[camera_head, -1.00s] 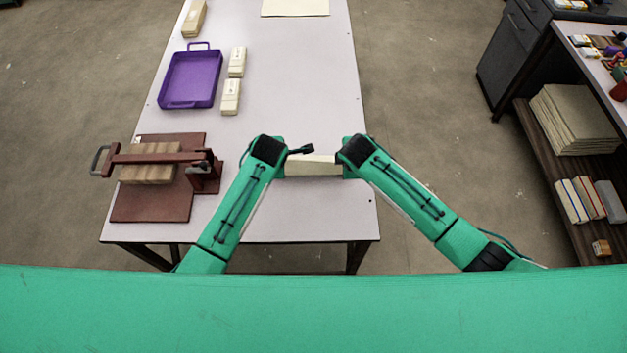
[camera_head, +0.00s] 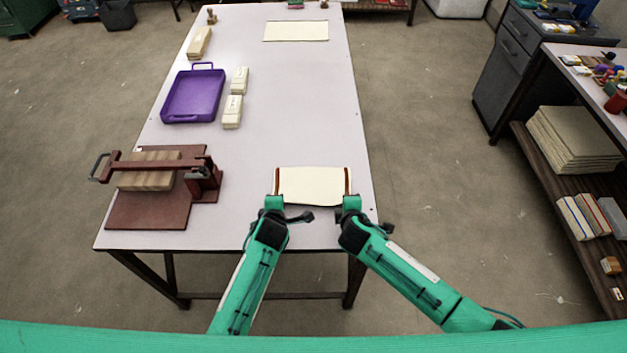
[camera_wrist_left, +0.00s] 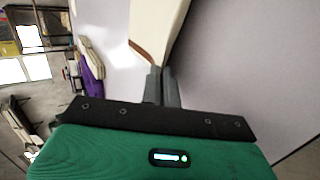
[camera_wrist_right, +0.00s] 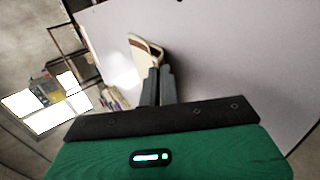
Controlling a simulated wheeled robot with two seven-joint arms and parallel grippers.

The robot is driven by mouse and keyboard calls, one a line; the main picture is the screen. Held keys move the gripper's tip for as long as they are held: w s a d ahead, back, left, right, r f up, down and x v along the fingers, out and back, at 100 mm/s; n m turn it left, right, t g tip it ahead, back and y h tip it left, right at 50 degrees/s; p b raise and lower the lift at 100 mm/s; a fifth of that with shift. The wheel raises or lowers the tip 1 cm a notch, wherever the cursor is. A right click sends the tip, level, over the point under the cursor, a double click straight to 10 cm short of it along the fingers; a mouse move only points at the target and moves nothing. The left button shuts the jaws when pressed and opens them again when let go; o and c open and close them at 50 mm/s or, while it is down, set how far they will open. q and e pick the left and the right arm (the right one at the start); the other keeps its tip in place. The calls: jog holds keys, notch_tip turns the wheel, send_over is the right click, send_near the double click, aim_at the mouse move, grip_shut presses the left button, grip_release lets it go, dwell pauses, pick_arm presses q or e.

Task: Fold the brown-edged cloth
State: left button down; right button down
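The cloth (camera_head: 312,184) is a cream rectangle with brown strips along its left and right edges. It is at the near right part of the table, its near edge slightly bowed. My left gripper (camera_head: 274,204) is at its near left corner and my right gripper (camera_head: 350,203) at its near right corner. In the left wrist view the fingers (camera_wrist_left: 155,75) are together on the cloth (camera_wrist_left: 158,25) by the brown strip. In the right wrist view the fingers (camera_wrist_right: 157,75) are together at the cloth's (camera_wrist_right: 146,50) corner. The pinched corners are hidden between the fingers.
A dark red press (camera_head: 155,210) with a wooden block stands left of the cloth on the table (camera_head: 250,130). A purple tray (camera_head: 193,96) and cream blocks (camera_head: 232,110) lie farther back. A flat cream sheet (camera_head: 296,31) is at the far end. The table's middle is clear.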

pick_arm(q)
jog(key=c, duration=1.3)
grip_release()
pick_arm(e)
jog(key=c, duration=1.3)
grip_release()
